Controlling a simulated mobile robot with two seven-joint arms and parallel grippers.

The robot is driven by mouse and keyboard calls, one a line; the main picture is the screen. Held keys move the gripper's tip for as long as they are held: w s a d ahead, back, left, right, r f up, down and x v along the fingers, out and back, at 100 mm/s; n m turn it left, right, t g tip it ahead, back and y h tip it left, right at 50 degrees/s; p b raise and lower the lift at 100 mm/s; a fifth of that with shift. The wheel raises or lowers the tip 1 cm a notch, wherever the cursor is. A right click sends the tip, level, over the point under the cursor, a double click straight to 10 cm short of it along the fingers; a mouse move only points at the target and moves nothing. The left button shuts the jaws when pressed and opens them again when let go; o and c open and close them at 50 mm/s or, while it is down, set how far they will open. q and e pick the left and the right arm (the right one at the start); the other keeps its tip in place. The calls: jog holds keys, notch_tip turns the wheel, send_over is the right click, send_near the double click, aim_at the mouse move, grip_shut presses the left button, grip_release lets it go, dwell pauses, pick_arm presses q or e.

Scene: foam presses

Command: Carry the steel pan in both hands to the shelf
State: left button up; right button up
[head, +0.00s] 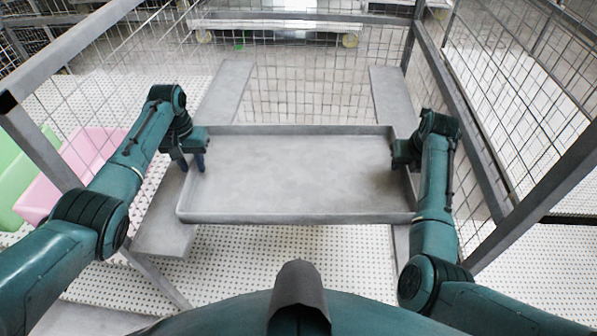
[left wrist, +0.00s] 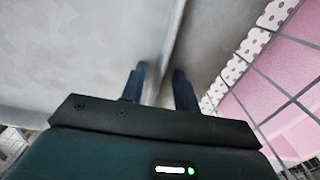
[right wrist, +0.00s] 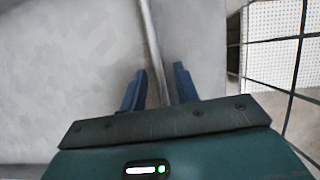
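The steel pan (head: 290,173) is a wide, shallow grey tray with a low rim, empty, in the middle of the head view. It lies level across two grey planks inside a wire-mesh frame; whether it rests on them I cannot tell. My left gripper (head: 191,163) is at its left rim, fingers pointing down. In the left wrist view the open fingers (left wrist: 159,85) stand either side of the rim, with gaps. My right gripper (head: 408,160) is at the right rim. In the right wrist view its fingers (right wrist: 158,85) straddle the rim, apart from it.
The left plank (head: 165,235) and right plank (head: 388,95) run front to back. Metal posts and mesh (head: 520,100) close in both sides. A pink crate (head: 90,150) and a green crate (head: 20,175) stand at left. The white perforated floor (head: 300,250) shows in front of the pan.

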pick_arm(q)
jog(key=shift+f, duration=0.35)
pick_arm(e)
jog(key=shift+w+f, duration=0.15)
jog(key=shift+f, duration=0.2)
pick_arm(q)
grip_shut()
pick_arm(e)
grip_shut()
dwell(0.7)
